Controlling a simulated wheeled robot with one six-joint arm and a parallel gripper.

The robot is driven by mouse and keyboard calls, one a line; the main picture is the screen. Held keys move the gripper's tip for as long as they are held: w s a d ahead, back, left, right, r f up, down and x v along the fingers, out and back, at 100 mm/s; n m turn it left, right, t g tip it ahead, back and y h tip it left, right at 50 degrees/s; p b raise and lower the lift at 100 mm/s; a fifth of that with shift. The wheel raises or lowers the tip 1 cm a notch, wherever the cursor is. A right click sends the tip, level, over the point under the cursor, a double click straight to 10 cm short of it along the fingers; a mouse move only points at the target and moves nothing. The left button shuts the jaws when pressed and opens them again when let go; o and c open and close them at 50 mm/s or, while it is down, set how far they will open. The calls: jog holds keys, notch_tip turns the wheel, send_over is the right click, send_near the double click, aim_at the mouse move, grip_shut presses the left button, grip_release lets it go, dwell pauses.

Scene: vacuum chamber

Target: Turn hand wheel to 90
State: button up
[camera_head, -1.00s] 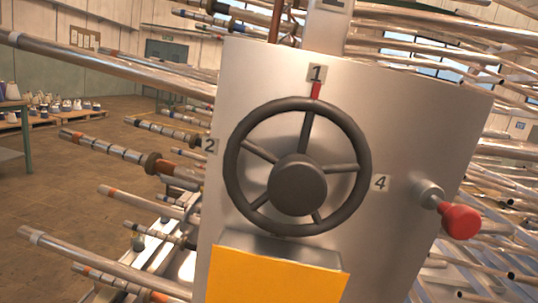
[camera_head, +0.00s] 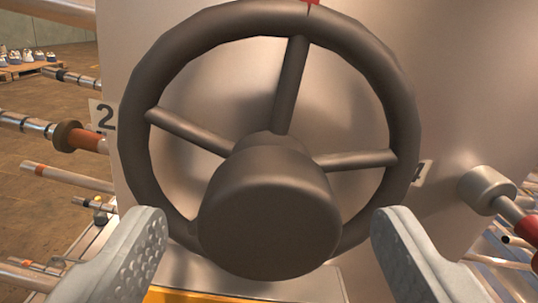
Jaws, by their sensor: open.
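The dark hand wheel (camera_head: 405,150) fills the middle of the view, mounted on a grey metal panel (camera_head: 450,70). Its thick round hub (camera_head: 270,215) sticks out towards me, and several spokes join it to the rim. A red mark (camera_head: 312,2) shows at the top edge of the rim. The label 2 (camera_head: 105,116) is left of the wheel; the label 4 (camera_head: 423,173) is partly hidden by the rim on the right. My gripper (camera_head: 268,225) is open, one finger on each side of the hub's lower part. I cannot tell whether either finger touches the wheel.
A red knob (camera_head: 527,230) on a metal stem juts from the panel at the right. A yellow plate (camera_head: 200,297) shows below the wheel. Metal pipes (camera_head: 68,178) run along the left side, with open floor (camera_head: 45,110) beyond.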

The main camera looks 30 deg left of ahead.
aim_at(268, 233)
jog(key=shift+x, duration=1.55)
jog(key=c, duration=1.4)
jog(key=shift+o, duration=0.2)
